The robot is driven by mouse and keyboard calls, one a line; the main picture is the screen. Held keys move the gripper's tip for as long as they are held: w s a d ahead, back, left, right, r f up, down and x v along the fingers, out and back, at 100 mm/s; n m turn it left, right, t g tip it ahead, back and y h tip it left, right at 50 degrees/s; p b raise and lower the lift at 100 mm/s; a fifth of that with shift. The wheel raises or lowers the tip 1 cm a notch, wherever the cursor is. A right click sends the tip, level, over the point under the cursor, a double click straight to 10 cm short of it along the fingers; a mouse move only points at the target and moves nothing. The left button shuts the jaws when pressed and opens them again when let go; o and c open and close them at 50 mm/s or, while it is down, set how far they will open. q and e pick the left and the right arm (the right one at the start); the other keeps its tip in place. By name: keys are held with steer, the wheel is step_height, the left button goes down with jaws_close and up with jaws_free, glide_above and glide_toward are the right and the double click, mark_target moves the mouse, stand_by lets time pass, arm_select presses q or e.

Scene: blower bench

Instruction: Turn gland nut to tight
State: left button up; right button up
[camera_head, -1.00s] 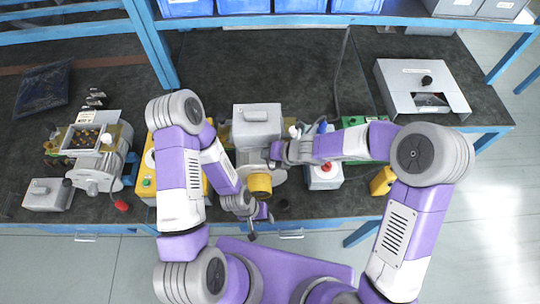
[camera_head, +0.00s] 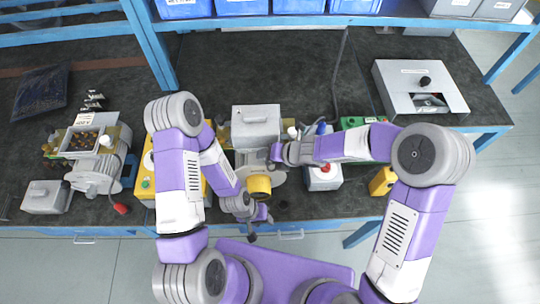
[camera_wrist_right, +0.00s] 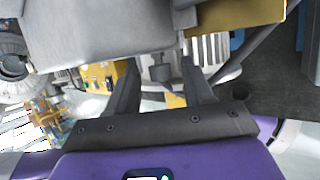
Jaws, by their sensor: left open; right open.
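A grey blower motor with a box-shaped cover (camera_head: 256,117) and a yellow end (camera_head: 258,187) stands at the front middle of the bench. My right gripper (camera_head: 277,152) is at the right side of this motor. In the right wrist view its two fingers (camera_wrist_right: 160,80) are open, with a small grey cylindrical fitting (camera_wrist_right: 161,71), which looks like the gland nut, showing between the tips. I cannot tell whether a finger touches it. The nut is not clear in the head view. My left gripper (camera_head: 259,215) is open, low in front of the yellow end, apart from the nut.
A second motor (camera_head: 95,175) with an open terminal box stands at the left. A yellow control box (camera_head: 147,180) and a box with a red button (camera_head: 323,178) flank the middle motor. A grey fixture (camera_head: 420,88) stands back right. The back middle of the bench is clear.

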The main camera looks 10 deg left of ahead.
steer(key=p+v, duration=0.4)
steer(key=v, duration=0.3)
steer(key=shift+d+r, duration=0.15)
steer(key=shift+r, duration=0.05)
